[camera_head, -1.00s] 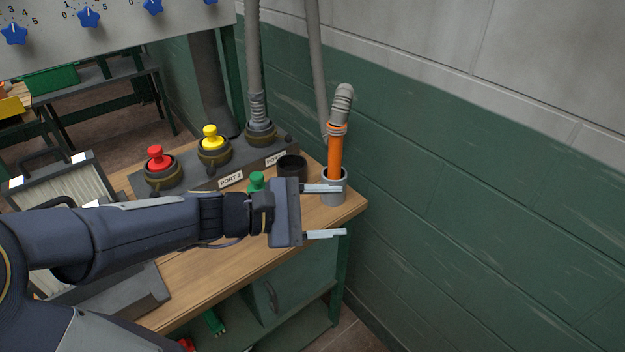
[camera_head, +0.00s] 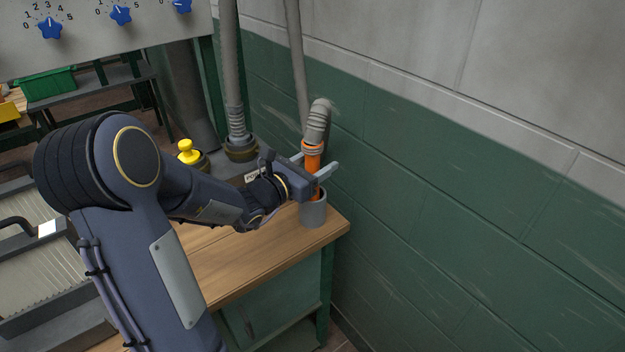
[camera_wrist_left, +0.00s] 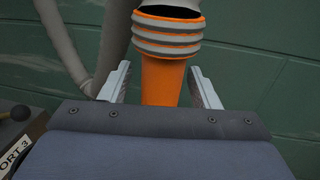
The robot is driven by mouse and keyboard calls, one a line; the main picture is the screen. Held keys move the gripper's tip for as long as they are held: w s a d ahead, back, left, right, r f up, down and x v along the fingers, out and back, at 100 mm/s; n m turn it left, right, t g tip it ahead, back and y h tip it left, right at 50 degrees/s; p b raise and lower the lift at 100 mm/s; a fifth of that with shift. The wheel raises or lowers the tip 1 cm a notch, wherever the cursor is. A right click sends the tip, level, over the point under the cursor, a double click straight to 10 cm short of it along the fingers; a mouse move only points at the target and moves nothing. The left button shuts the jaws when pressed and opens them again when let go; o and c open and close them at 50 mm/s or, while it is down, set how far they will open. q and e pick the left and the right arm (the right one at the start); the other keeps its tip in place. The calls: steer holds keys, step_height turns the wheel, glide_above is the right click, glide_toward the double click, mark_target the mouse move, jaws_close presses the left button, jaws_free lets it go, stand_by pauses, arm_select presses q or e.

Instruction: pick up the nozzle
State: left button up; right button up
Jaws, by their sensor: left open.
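The nozzle (camera_head: 312,160) is an orange tube with a grey ribbed collar, joined to a grey hose at its top. It stands upright in a grey cup (camera_head: 314,212) at the table's right corner. My left gripper (camera_head: 322,164) is open, with one finger on each side of the orange tube. In the left wrist view the nozzle (camera_wrist_left: 163,80) stands between the two fingers, with visible gaps on both sides. The lower end of the nozzle is hidden in the cup and behind my gripper. My right gripper is not in view.
The wooden table (camera_head: 235,265) carries a yellow button (camera_head: 189,150) and a port with a grey hose (camera_head: 236,120). A green wall (camera_head: 420,220) stands close behind and right of the cup. A panel with blue knobs (camera_head: 121,15) is at upper left.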

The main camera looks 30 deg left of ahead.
arm_select(q)
steer(key=shift+w+d, duration=0.1)
steer(key=shift+w, duration=0.25)
steer(key=shift+c, duration=0.4)
steer(key=c, duration=1)
